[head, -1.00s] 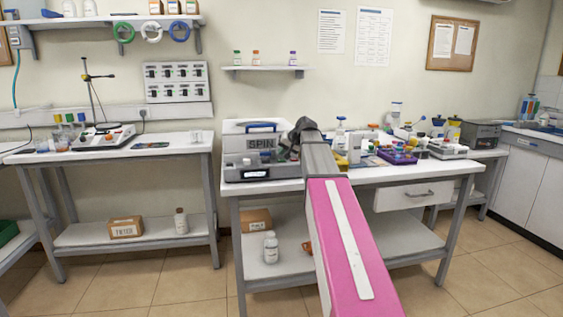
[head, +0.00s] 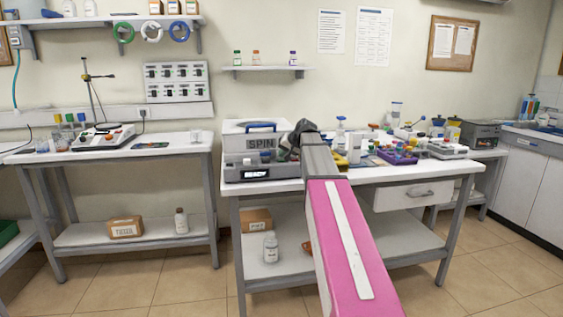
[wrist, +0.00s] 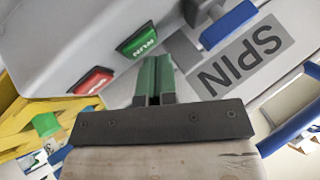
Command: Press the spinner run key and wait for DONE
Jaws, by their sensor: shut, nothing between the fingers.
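The spinner (head: 236,160) is a grey box on the middle bench, with a SPIN label (head: 262,142) and a blue handle on its lid. Its small display (head: 256,174) appears to read READY. In the wrist view the green RUN key (wrist: 139,40) sits on the grey panel, with a red key (wrist: 92,82) beside it to the left. My gripper (wrist: 154,62) is shut and empty, its fingertips just below the RUN key in the picture. I cannot tell whether they touch the panel. In the head view my arm hides the keys and fingertips.
A blue latch (wrist: 229,25) lies on the spinner right of my fingers. A yellow rack (wrist: 28,125) is close on the left. In the head view, a purple tray (head: 398,158) and several bottles crowd the bench to the right of my arm.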

